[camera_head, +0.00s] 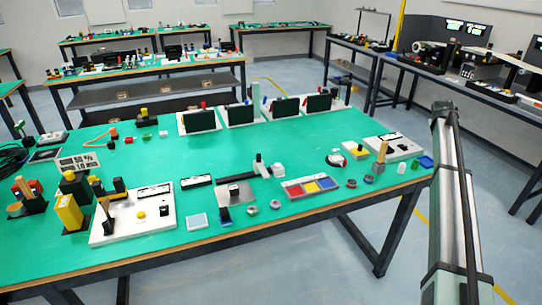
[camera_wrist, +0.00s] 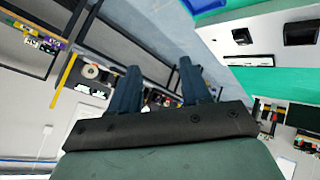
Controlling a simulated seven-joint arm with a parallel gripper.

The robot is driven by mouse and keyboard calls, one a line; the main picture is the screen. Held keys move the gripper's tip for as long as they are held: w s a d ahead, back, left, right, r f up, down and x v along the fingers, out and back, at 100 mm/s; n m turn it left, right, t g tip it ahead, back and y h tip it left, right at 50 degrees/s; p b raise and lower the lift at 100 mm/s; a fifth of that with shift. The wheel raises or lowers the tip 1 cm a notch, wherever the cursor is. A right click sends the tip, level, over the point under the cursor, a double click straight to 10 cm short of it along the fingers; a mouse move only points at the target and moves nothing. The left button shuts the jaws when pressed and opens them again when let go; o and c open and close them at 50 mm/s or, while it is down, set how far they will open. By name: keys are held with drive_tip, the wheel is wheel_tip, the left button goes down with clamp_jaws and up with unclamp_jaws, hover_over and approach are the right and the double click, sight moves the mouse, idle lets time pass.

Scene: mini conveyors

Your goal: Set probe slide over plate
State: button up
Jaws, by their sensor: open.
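My gripper (camera_wrist: 158,84) shows in the wrist view with its two dark fingers apart and nothing between them. It is tilted toward the room, away from the small parts on the table. In the head view my arm stands at the right, beyond the table's right end. A grey metal plate (camera_head: 236,192) lies near the middle of the green table. A small stand with a dark upright and arm (camera_head: 260,166) is at its back right; it may carry the probe slide, but I cannot tell. A dark blue piece (camera_head: 224,215) is at the plate's front edge.
The green table (camera_head: 320,140) holds a tray with red, yellow and blue sections (camera_head: 309,187), a white board with dark fixtures (camera_head: 160,218), and several small round parts. Black screens (camera_head: 285,108) stand along the back. Bare green surface lies between the screens and front parts.

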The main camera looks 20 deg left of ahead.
drive_tip(key=w+a+r+t, duration=0.1)
drive_tip(key=w+a+r, duration=0.1)
drive_tip(key=r, duration=0.4)
drive_tip(key=w+a+r, duration=0.2)
drive_tip(key=r, duration=0.5)
drive_tip(key=s+a+g+y, duration=0.1)
drive_tip(key=s+a, duration=0.1)
drive_tip(key=a, duration=0.9)
drive_tip(key=s+a+g+y, duration=0.1)
drive_tip(key=s+a, duration=0.1)
drive_tip(key=a, duration=0.9)
drive_tip(key=n+g+y, duration=0.1)
drive_tip(key=g, duration=0.7)
approach(258, 155)
wheel_tip(258, 155, down, 10)
drive_tip(key=shift+d+f, duration=0.1)
drive_tip(key=shift+d, duration=0.05)
drive_tip(key=shift+c, duration=0.5)
